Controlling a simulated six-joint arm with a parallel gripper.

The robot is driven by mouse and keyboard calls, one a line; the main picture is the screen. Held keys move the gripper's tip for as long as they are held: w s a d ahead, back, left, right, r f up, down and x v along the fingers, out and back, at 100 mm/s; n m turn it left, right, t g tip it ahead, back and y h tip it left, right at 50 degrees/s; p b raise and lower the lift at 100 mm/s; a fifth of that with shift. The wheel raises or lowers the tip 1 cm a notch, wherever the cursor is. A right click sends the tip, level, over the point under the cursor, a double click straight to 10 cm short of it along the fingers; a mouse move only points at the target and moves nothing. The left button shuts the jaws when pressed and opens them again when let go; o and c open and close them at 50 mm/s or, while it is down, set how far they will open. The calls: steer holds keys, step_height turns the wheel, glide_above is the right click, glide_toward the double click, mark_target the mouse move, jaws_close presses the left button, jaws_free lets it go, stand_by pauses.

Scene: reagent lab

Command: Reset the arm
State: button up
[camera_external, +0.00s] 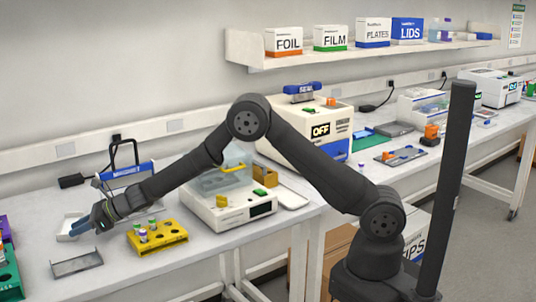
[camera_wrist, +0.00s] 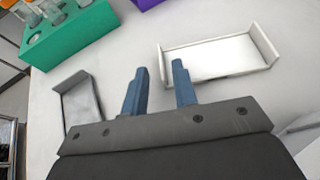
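My gripper (camera_external: 82,226) is at the far left of the bench in the external view, with my arm stretched out low to the left. In the wrist view its two blue fingers (camera_wrist: 160,88) stand apart with nothing between them. A white tray (camera_wrist: 220,58) lies just beyond the right finger. A grey metal tray (camera_wrist: 80,102) lies left of the left finger; it also shows on the bench in the external view (camera_external: 76,263). The fingers are over the bench surface and hold nothing that I can see.
A green rack (camera_wrist: 70,40) with tubes is at the upper left of the wrist view. A yellow rack (camera_external: 160,240) with tubes stands right of my gripper. A white machine (camera_external: 228,205) with a clear lid is further right. Bare bench (camera_external: 125,275) lies in front.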

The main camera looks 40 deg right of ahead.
steer(key=x, duration=0.3)
steer(key=shift+a+f, duration=0.1)
steer(key=shift+a, duration=0.05)
stand_by(0.4)
